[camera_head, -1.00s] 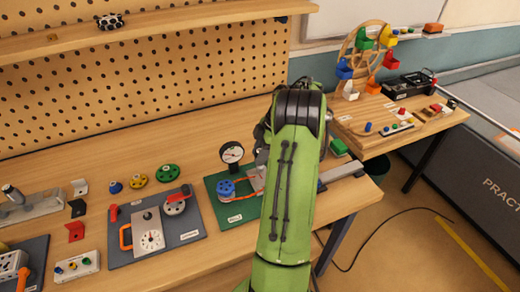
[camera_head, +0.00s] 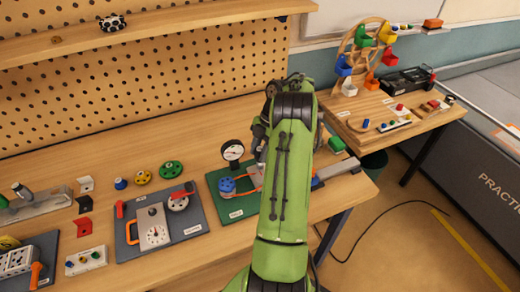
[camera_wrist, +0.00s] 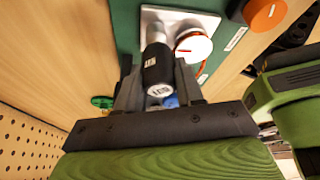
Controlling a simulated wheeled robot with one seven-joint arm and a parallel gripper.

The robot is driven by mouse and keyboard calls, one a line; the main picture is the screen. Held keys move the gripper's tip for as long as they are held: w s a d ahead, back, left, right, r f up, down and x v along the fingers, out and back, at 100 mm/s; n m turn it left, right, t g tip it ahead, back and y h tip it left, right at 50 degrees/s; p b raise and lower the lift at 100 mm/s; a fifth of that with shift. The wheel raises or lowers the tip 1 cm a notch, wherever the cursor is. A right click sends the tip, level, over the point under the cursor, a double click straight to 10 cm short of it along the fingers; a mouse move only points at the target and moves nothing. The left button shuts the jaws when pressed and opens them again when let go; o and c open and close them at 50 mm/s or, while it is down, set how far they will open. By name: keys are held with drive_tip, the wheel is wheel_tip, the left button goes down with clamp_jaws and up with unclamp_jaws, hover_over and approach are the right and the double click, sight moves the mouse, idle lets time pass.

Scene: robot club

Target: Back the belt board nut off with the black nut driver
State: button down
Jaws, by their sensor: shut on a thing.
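My gripper (camera_wrist: 158,88) is shut on the black nut driver (camera_wrist: 160,68) in the wrist view, with one finger on each side of its handle. The driver's silver shank points at a white plate (camera_wrist: 187,17) on the green belt board (camera_wrist: 125,30). The nut is hidden behind the driver, and I cannot tell whether the tip touches it. A white knob with a red rim (camera_wrist: 194,46) is beside the driver. In the head view the belt board (camera_head: 222,207) carries a blue wheel (camera_head: 227,186); my green arm hides the gripper and driver.
A dial gauge (camera_head: 233,151) stands at the back of the belt board. A dark board (camera_head: 180,228) with a dial and red handle lies to its left. An orange knob (camera_wrist: 264,14) is near the driver. A pegboard (camera_head: 150,85) closes off the back.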

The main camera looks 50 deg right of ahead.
drive_tip(key=c, duration=0.7)
unclamp_jaws()
drive_tip(key=m+b, duration=0.2)
drive_tip(key=shift+f+m+t, duration=0.3)
drive_tip(key=shift+t, duration=0.1)
drive_tip(key=m+b, duration=0.1)
drive_tip(key=m, duration=0.1)
drive_tip(key=m+t+h+b, duration=0.1)
drive_tip(key=m+b, duration=0.1)
drive_tip(key=shift+f+m+t+h+b, duration=0.1)
drive_tip(key=shift+m+t+h+b, duration=0.2)
drive_tip(key=shift+m, duration=0.1)
drive_tip(key=m+h+b, duration=0.1)
drive_tip(key=m+b, duration=0.1)
drive_tip(key=m, duration=0.2)
drive_tip(key=shift+t, duration=0.4)
drive_tip(key=shift+r+m+h, duration=0.25)
drive_tip(key=shift+m+h, duration=0.15)
drive_tip(key=shift+m, duration=0.3)
drive_tip(key=shift+r, duration=0.15)
